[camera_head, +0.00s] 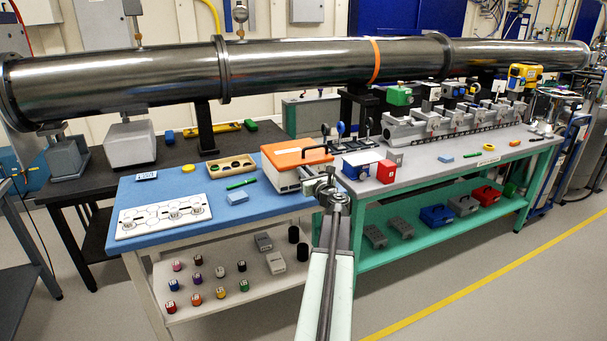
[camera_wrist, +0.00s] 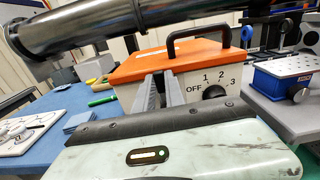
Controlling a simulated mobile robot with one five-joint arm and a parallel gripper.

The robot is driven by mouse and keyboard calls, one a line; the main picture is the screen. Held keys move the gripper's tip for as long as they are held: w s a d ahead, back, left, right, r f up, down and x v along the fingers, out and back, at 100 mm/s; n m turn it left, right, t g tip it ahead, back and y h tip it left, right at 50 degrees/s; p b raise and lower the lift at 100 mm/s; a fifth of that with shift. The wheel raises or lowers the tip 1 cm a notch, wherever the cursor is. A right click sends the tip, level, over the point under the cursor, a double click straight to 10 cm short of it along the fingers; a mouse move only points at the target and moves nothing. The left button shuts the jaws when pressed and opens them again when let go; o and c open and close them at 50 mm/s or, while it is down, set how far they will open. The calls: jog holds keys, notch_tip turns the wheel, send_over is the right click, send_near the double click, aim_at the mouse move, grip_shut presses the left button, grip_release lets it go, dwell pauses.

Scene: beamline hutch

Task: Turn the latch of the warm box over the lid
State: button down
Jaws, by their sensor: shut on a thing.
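The warm box (camera_head: 284,176) is a white box with an orange lid (camera_head: 295,152) and a black handle on top. It stands at the right end of the blue table top. In the wrist view the lid (camera_wrist: 150,62) lies flat and closed, and the front face has a black knob (camera_wrist: 214,92) with OFF, 1, 2 and 3 marks. My gripper (camera_wrist: 160,76) reaches the front face just under the lid's edge, left of the knob. Its fingers are shut on the latch, which is mostly hidden between the tips. The latch's angle cannot be told.
A white plate with round fittings (camera_head: 162,214), a blue block (camera_head: 238,198) and a green pen (camera_head: 241,183) lie left of the box. A blue-and-white device (camera_head: 361,165) and a red block (camera_head: 386,172) stand close on its right. A steel pipe (camera_head: 300,66) runs above and behind.

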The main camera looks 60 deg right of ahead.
jog(key=c, duration=1.4)
grip_release()
jog(key=shift+w+f, duration=0.1)
jog(key=shift+w, duration=0.05)
jog(key=v, duration=0.8)
jog(key=shift+w, duration=0.1)
